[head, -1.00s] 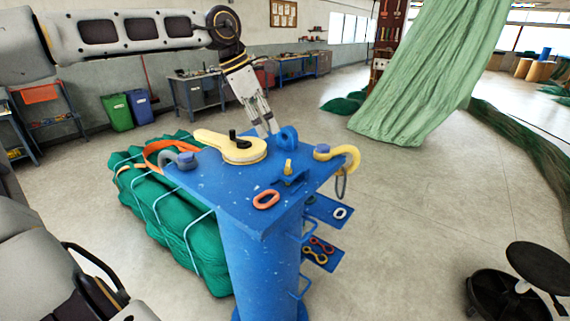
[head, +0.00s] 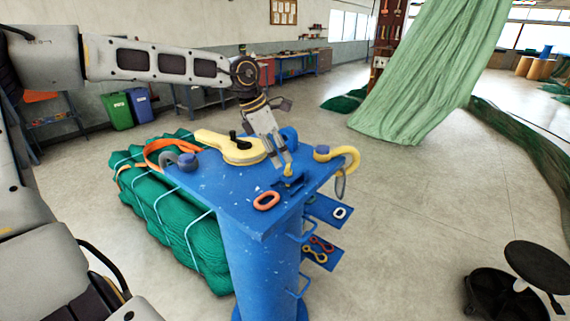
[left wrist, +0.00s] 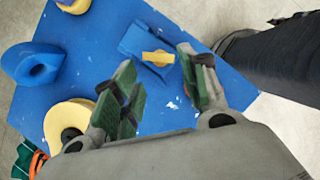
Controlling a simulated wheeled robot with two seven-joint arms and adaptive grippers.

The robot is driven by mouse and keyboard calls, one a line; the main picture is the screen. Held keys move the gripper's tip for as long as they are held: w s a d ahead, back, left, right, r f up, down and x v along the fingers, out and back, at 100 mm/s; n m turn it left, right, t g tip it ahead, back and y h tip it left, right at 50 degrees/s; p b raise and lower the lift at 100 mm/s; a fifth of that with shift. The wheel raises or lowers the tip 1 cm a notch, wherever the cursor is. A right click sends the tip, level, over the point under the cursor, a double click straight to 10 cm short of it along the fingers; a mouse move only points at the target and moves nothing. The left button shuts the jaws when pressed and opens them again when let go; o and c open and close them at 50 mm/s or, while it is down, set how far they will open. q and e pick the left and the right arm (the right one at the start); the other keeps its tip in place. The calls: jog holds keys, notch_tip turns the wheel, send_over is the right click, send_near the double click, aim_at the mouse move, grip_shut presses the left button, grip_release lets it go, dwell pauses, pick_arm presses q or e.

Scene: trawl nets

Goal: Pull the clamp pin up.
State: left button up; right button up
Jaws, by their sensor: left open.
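The clamp pin (head: 288,170) is a small yellow piece standing on a blue clamp bracket near the right part of the blue bench top (head: 225,190). In the left wrist view the yellow pin (left wrist: 158,58) sits on its blue bracket, seen from above. My left gripper (head: 281,160) is open, pointing down at the pin from the upper left. In the wrist view its green-padded fingers lie either side of the pin's line, with the pin beyond the gap between them. I cannot tell whether they touch it. My right gripper is not in view.
A yellow lever piece with a black knob (head: 222,140), a blue eye (head: 289,137), a yellow shackle (head: 352,157), a grey shackle (head: 170,158) and an orange link (head: 266,201) surround the bracket. A green net bundle (head: 165,205) lies left of the post.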

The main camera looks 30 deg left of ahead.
aim_at(285, 170)
pick_arm(q)
jog(key=shift+p+x, duration=0.4)
jog(key=shift+x, duration=2.1)
grip_shut()
